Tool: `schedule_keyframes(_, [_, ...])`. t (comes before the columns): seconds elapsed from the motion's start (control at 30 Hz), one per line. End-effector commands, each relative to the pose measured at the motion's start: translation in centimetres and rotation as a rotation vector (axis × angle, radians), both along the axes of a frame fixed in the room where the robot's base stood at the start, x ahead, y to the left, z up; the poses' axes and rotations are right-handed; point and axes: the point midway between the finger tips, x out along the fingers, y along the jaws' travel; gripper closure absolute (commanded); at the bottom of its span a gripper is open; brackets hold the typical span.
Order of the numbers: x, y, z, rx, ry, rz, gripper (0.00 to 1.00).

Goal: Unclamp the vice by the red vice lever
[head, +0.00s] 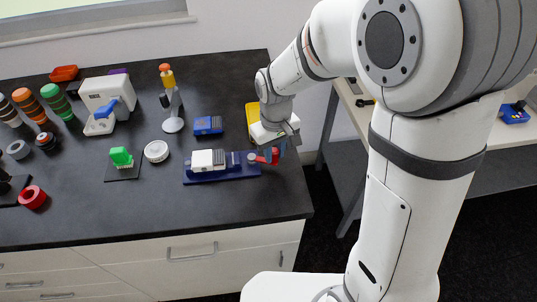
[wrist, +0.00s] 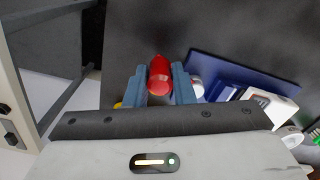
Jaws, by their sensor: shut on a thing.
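The vice (head: 225,164) has a blue base and lies near the right end of the dark bench, with a white block (head: 208,160) on it. Its blue base (wrist: 222,70) also shows in the wrist view, right of my gripper. The red vice lever (head: 266,157) is at the vice's right end. In the wrist view the red lever (wrist: 160,75) stands between the two blue fingers of my gripper (wrist: 159,84). My gripper (head: 276,150) is shut on the lever. The fingers partly hide the lever in the head view.
A yellow bin (head: 252,113) stands just behind my gripper, and a blue box (head: 208,125) sits behind the vice. A white round part (head: 156,151) and a green block (head: 121,156) lie to the left. The bench's right edge is close to the lever.

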Motion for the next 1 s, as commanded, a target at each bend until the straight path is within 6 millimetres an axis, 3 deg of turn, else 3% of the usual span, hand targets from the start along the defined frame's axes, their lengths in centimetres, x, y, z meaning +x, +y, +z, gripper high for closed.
schedule_keyframes(0.7, [0.39, 0.11, 0.02, 0.000, 0.000, 0.080, 1.00])
schedule_keyframes(0.73, [0.39, 0.12, 0.02, 0.000, 0.000, 0.080, 0.76])
schedule_keyframes(1.0, [0.35, 0.13, -0.01, -0.001, 0.001, 0.079, 0.56])
